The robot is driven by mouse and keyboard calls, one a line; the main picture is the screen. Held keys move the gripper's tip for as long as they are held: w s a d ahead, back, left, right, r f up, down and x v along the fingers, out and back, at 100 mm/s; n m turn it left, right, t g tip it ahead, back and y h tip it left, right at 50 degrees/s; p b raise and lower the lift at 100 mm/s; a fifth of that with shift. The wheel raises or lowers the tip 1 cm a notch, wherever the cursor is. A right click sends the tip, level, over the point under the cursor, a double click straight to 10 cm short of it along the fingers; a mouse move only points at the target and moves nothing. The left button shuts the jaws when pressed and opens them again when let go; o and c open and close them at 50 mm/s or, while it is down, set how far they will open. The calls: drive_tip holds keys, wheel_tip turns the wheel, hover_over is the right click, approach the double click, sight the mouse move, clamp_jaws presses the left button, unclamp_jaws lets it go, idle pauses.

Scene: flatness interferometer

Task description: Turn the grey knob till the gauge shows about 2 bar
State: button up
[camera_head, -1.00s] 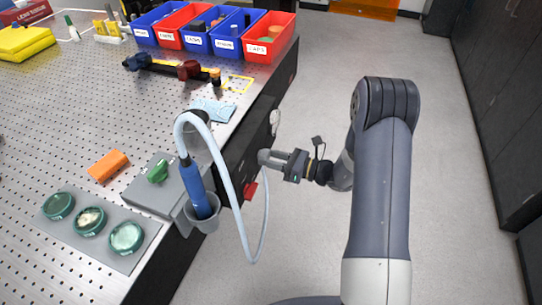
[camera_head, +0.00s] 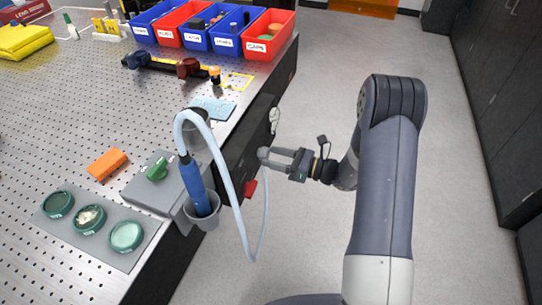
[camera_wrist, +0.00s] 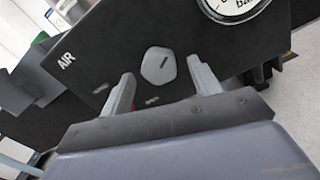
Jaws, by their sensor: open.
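The grey knob (camera_wrist: 158,65) is a rounded, many-sided cap with a dark mark, on a black panel marked AIR. In the wrist view it shows between the two fingertips of my gripper (camera_wrist: 160,68), with a gap on each side. The fingers are open and hold nothing; how deep they reach around the knob is hard to tell. The white gauge (camera_wrist: 232,6) is cut off by the top edge, with part of "bar" showing; I cannot read its value. In the head view my gripper (camera_head: 273,160) is at the bench's side, and the gauge (camera_head: 275,115) shows nearly edge-on.
A blue tool (camera_head: 195,188) stands in a grey holder (camera_head: 203,220) on the bench edge. Its pale hose (camera_head: 236,205) loops down left of my gripper. A red part (camera_head: 250,188) is below on the bench side. The floor to the right is free.

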drive_tip(key=v, duration=0.9)
drive_tip(key=shift+d+b, duration=0.15)
drive_tip(key=shift+b, duration=0.15)
drive_tip(key=x, duration=1)
drive_tip(key=shift+a+p, duration=0.25)
drive_tip(key=shift+p, duration=0.15)
drive_tip(key=shift+w+a+f, duration=0.1)
drive_tip(key=shift+w+a, duration=0.05)
drive_tip(key=shift+a, duration=0.1)
drive_tip(key=shift+d+n+b, duration=0.1)
drive_tip(key=shift+n+b, duration=0.2)
drive_tip(key=shift+n, duration=0.4)
